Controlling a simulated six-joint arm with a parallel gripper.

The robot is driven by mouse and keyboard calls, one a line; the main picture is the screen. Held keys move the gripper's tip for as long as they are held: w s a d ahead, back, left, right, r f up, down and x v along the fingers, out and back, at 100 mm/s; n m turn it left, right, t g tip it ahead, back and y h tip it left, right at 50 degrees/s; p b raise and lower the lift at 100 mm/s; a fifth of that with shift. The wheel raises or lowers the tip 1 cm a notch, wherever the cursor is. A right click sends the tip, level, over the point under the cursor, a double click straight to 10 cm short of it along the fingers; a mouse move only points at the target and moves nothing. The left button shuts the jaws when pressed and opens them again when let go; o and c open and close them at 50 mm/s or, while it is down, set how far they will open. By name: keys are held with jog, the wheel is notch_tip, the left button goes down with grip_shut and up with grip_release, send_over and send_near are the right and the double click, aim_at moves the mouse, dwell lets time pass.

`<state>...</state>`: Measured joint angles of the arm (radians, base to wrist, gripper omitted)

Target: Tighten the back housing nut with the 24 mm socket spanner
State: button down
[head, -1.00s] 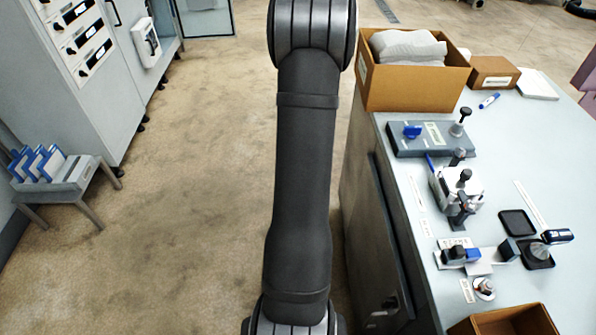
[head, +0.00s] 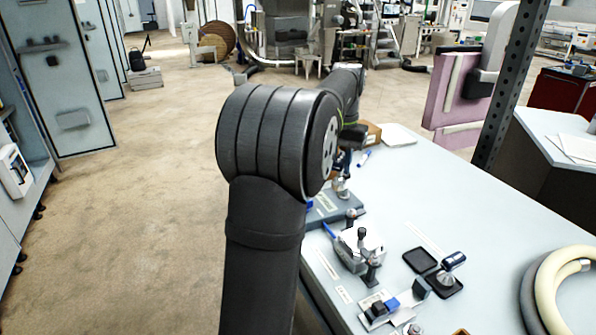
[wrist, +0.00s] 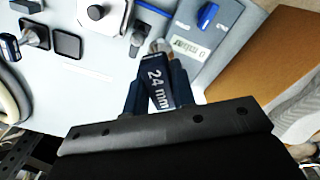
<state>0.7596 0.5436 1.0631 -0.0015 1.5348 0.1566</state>
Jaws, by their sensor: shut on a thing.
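In the wrist view, my gripper (wrist: 157,88) is shut on the dark blue handle of the socket spanner (wrist: 158,93), marked "24 mm". The spanner's silver end lies beyond the handle, over the left part of the grey-blue plate (wrist: 190,62); I cannot tell whether it touches. The roller housing (wrist: 112,18), pale with a round knob, is at the top left of the wrist view. In the head view, the housing (head: 348,258) sits on the table, nearer than the plate (head: 322,213). My arm hides part of that plate. The back nut cannot be picked out.
A blue block (wrist: 207,14) sits on the plate. Black trays (head: 420,261) lie right of the housing. A cardboard box (wrist: 245,75) stands beside the plate. A coiled hose (head: 545,285) lies at the table's right. The table's middle is mostly clear.

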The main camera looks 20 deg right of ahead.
jog(key=s+d+m, duration=0.2)
jog(key=s, duration=0.2)
send_over(351, 211)
jog(key=shift+d+f, duration=0.15)
jog(key=shift+f, duration=2.1)
jog(key=shift+f, duration=1.4)
jog(key=shift+m, duration=1.6)
jog(key=shift+m, duration=1.8)
